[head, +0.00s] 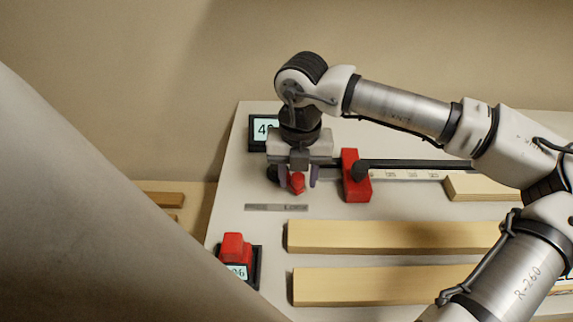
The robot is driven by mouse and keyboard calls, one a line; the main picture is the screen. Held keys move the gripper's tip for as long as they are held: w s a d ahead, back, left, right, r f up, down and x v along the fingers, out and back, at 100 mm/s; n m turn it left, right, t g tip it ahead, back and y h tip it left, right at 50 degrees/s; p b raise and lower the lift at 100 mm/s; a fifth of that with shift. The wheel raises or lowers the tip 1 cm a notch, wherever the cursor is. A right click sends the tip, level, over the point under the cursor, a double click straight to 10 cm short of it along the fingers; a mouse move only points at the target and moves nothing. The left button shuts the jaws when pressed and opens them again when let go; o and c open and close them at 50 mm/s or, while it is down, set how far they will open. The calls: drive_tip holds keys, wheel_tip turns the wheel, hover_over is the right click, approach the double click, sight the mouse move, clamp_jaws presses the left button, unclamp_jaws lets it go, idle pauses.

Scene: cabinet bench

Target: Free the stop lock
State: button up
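My gripper (293,178) points down at the left end of a black rail (420,164). Its two dark fingers are spread, with a small red knob (297,184) showing between them and gaps on its sides. I cannot tell its depth relative to the fingertips. A grey plate (276,207) in front of the knob carries lettering that seems to read "FREE" at left and "LOCK" at right. The knob's base is hidden by my gripper.
A display (260,131) stands behind my gripper, partly covered. A red-topped device (233,247) with a display stands at front left. Two long wooden bars (390,237) (380,285) lie in front, and a wooden block (475,188) at right. A pale panel covers the lower left.

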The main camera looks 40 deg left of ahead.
drive_tip(key=c, duration=0.4)
drive_tip(key=shift+c, duration=0.2)
drive_tip(key=shift+s+a+b, duration=0.25)
drive_tip(key=shift+s, duration=0.25)
drive_tip(key=shift+s+a+b, duration=0.2)
drive_tip(key=shift+s+b, duration=0.05)
drive_tip(key=shift+s, duration=0.2)
drive_tip(key=shift+s+a, duration=0.1)
drive_tip(key=shift+s+a+b, duration=0.45)
drive_tip(key=shift+s+a, duration=0.15)
drive_tip(key=shift+s, duration=0.05)
